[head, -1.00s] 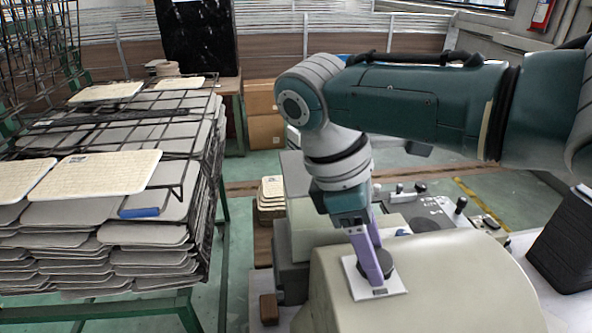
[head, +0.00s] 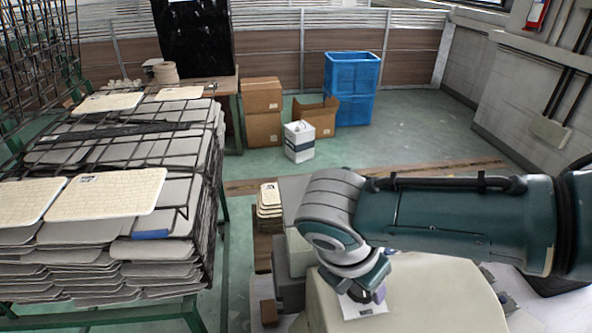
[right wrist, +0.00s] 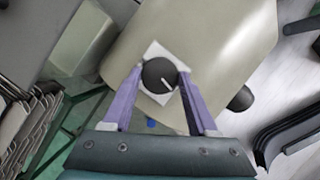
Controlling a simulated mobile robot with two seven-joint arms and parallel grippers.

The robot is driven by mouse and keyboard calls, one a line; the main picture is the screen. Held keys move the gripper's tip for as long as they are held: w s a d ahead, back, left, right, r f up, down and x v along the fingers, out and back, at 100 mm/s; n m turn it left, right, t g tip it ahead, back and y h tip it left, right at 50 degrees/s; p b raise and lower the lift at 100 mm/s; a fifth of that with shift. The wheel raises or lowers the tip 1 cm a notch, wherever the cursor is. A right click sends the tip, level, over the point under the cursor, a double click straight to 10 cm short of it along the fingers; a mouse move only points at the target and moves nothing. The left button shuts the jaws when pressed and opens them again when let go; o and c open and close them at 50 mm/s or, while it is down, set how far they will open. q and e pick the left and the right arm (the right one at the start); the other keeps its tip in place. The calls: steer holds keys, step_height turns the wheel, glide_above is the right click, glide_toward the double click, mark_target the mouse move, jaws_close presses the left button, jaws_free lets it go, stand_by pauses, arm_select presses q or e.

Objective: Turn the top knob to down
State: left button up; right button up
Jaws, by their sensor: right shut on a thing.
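A round dark knob (right wrist: 160,75) with a white pointer line sits on a square white plate on the beige housing (right wrist: 215,45). In the right wrist view the line points from the knob's middle toward the lower right. The purple fingers of my right gripper (right wrist: 160,77) stand on either side of the knob and are shut on it. In the head view my right gripper (head: 368,293) is over the white plate (head: 360,310), and my wrist hides most of the knob. My left gripper is not in view.
Another dark knob (right wrist: 240,98) sticks out beside the housing. A rack of stacked grey panels (head: 130,190) stands at the left. Cardboard boxes (head: 262,112), a white box (head: 299,141) and blue crates (head: 350,90) stand behind on open floor.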

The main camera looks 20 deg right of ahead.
steer(key=shift+s+n+t+y+p, duration=0.1)
steer(key=shift+n+t+y+p, duration=0.4)
steer(key=shift+n, duration=0.7)
steer(key=o, duration=1.4)
steer(key=shift+h, duration=0.3)
